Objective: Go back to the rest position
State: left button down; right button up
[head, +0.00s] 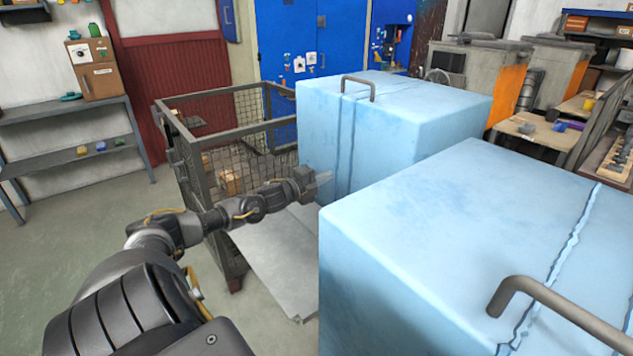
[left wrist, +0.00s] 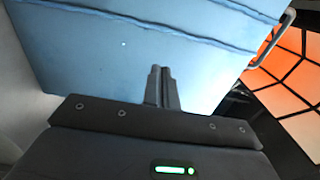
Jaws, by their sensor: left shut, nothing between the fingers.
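My left arm reaches in from the lower left of the head view. Its gripper (head: 322,179) is in front of the far light-blue block (head: 400,110), close to its front-left face. In the left wrist view the shut fingers (left wrist: 161,88) point at the block's blue face (left wrist: 120,60), with nothing between them. I cannot tell whether the fingertips touch it. My right gripper does not show in either view.
A near light-blue block (head: 450,220) with a grey handle (head: 560,310) fills the lower right. A wire-mesh cage (head: 235,130) stands left of the far block, with a grey metal sheet (head: 275,262) beside it. Open floor (head: 80,240) lies at the left.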

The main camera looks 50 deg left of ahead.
pick_arm(q)
jog(key=shift+s+r, duration=0.1)
jog(key=shift+s, duration=1.4)
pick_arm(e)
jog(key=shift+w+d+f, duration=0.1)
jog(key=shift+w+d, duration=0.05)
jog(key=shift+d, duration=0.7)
pick_arm(q)
jog(key=shift+a, duration=0.1)
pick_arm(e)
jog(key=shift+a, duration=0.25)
